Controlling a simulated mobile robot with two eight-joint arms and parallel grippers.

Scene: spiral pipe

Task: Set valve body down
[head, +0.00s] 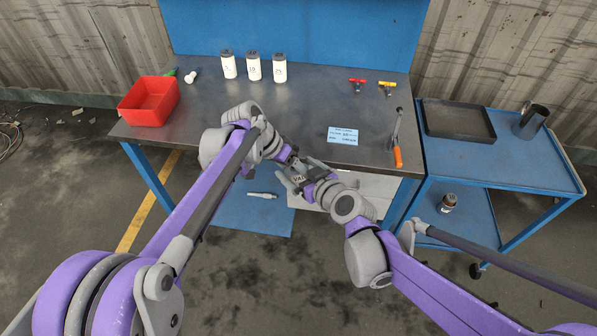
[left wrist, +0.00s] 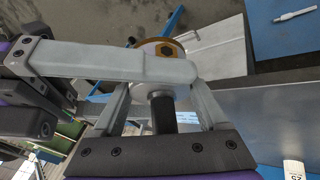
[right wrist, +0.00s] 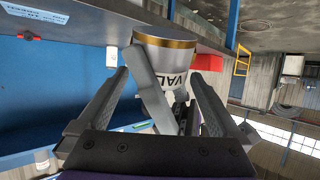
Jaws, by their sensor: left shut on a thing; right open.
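The valve body, a pale metal cylinder with a brass ring and "VAL" lettering, shows in the right wrist view (right wrist: 165,62). It is small and partly covered in the head view (head: 298,179), in front of the workbench's near edge. My left gripper (left wrist: 160,85) is shut on it; the brass ring shows beyond the fingers in the left wrist view. My right gripper (right wrist: 160,105) is open, its fingers spread on either side of the valve body's near end. I cannot tell whether they touch it. A left gripper finger crosses between them.
The workbench (head: 225,115) has a clear middle. On it are a red bin (head: 148,102), several white bottles (head: 253,68), a blue card (head: 343,135), red (head: 357,84) and yellow (head: 387,87) handled parts and an orange-handled tool (head: 397,156). A blue cart (head: 520,165) stands right.

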